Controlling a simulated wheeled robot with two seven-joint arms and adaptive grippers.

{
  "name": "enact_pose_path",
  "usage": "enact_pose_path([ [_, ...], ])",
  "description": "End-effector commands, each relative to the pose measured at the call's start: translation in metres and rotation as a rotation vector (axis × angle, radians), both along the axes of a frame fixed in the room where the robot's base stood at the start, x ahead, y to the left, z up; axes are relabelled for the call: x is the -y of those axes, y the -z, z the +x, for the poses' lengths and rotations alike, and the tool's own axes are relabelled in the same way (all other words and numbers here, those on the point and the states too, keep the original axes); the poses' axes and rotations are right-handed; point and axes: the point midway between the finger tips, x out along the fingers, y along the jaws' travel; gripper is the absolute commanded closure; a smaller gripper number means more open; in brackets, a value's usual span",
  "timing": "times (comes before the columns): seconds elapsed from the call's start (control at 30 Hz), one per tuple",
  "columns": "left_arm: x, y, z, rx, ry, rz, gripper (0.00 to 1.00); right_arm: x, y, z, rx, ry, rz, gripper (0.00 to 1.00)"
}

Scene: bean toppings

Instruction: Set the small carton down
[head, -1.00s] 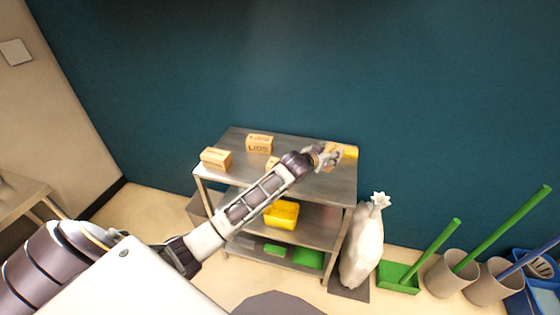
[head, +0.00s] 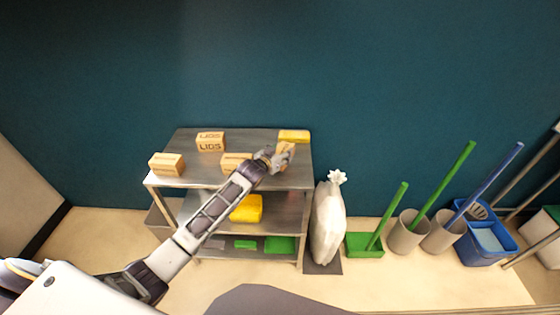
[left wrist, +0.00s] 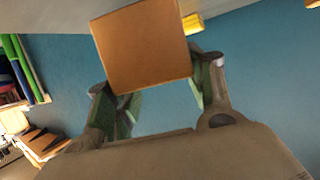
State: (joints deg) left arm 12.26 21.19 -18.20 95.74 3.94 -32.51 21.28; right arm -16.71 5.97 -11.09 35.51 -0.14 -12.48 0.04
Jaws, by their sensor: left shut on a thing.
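My left gripper (head: 274,158) is shut on a small tan carton (head: 286,149) at the right end of the metal shelf's top (head: 265,179). In the left wrist view the carton (left wrist: 142,48) sits between the fingers of the gripper (left wrist: 158,86), one on each side. Whether its base touches the shelf top is hidden. A yellow item (head: 293,136) is just behind it, and also shows in the left wrist view (left wrist: 193,23). My right gripper is not in view.
Three other cartons stand on the top: one marked LIDS (head: 210,143), one at front left (head: 167,165), one beside my forearm (head: 235,160). A yellow item (head: 247,208) lies on the middle shelf. A white sack (head: 327,225) stands right of the shelf.

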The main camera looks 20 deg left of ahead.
Motion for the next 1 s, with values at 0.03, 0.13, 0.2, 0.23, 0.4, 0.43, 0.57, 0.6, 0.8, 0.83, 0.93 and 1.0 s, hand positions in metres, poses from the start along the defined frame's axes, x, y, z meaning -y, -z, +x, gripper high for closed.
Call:
enact_pose_path([
  [0.03,0.000,-0.001,0.000,0.001,0.000,0.000,0.73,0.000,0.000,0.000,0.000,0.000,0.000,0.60],
  [0.13,0.000,0.002,0.000,0.001,0.000,0.000,0.73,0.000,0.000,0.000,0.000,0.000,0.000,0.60],
  [0.2,0.000,0.007,0.000,0.001,0.001,0.000,0.73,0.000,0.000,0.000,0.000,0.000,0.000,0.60],
  [0.23,0.000,0.009,0.000,0.000,0.001,-0.001,0.73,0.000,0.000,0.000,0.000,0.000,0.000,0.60],
  [0.4,0.000,0.028,0.000,0.000,0.001,-0.001,0.73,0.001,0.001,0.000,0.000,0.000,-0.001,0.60],
  [0.43,0.000,0.031,0.000,-0.001,0.000,-0.001,0.73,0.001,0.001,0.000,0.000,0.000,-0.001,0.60],
  [0.57,0.000,0.036,0.000,0.002,0.001,-0.001,0.73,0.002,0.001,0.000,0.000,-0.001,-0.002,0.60],
  [0.6,0.000,0.036,0.000,0.002,0.001,-0.001,0.73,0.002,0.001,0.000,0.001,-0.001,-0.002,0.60],
  [0.8,0.000,0.036,0.000,0.002,0.001,-0.001,0.73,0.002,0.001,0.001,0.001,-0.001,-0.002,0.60],
  [0.83,0.000,0.037,0.000,0.002,0.001,-0.001,0.73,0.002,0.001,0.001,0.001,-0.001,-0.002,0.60],
  [0.93,0.000,0.038,0.000,0.001,0.001,0.000,0.73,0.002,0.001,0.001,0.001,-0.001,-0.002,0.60],
  [1.0,0.000,0.040,0.000,0.000,0.001,0.000,0.45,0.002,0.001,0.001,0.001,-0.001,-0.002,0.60],
])
